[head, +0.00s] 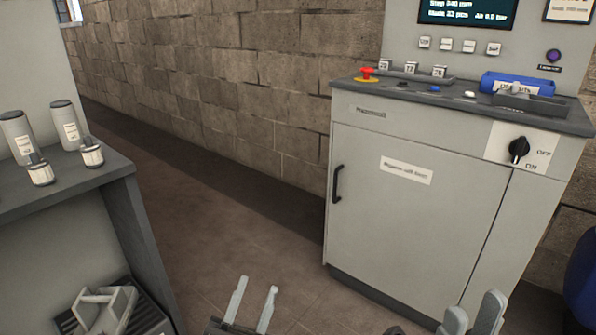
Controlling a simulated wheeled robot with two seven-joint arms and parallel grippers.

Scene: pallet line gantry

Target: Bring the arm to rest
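My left gripper (258,286) shows at the bottom edge, left of the cabinet. Its two pale fingers point up with a clear gap between them, and nothing is held. My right gripper (474,308) shows at the bottom right, in front of the cabinet's lower part. Its two grey fingers stand apart, with nothing seen between them. Most of both arms is out of the picture.
A shelf (70,191) with several canisters stands left. The floor (215,240) between them is clear.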

